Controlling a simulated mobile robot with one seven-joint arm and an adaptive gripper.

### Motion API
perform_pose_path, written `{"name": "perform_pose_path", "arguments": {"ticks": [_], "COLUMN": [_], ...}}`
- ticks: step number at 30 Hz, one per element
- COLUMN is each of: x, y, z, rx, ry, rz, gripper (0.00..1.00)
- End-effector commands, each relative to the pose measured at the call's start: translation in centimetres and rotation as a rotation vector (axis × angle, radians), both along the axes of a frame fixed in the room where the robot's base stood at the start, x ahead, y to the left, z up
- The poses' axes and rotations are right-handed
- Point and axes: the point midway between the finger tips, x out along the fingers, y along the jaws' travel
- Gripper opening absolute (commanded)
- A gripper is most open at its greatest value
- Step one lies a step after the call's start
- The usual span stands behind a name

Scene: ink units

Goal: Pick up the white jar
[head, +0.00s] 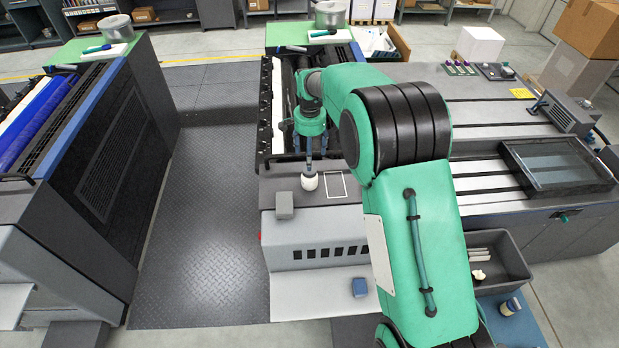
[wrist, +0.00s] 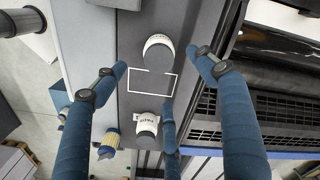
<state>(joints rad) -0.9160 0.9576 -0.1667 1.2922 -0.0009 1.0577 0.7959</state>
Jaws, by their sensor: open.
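In the wrist view the jar (wrist: 156,42) has a grey lid and stands just beyond the outline (wrist: 139,93). My gripper (head: 309,160) is over the jar, fingers pointing down. In the wrist view my gripper (wrist: 158,62) is open, its blue fingers spread on either side of the jar with visible gaps. I cannot tell the exact height between fingertips and jar.
A small grey box (head: 284,205) sits left of the jar. The black press rollers (wrist: 283,65) rise close beside the ledge.

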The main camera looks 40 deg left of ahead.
Motion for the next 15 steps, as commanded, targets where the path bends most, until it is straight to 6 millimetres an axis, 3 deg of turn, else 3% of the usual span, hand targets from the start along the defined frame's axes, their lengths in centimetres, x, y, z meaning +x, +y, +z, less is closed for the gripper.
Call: {"name": "perform_pose_path", "arguments": {"ticks": [9,15], "x": [-0.1,0.0], "y": [-0.1,-0.1], "z": [-4.8,-6.7], "rx": [-0.002,-0.001], "ry": [0.002,0.001], "rz": [0.000,0.000], "gripper": [0.71,0.71]}}
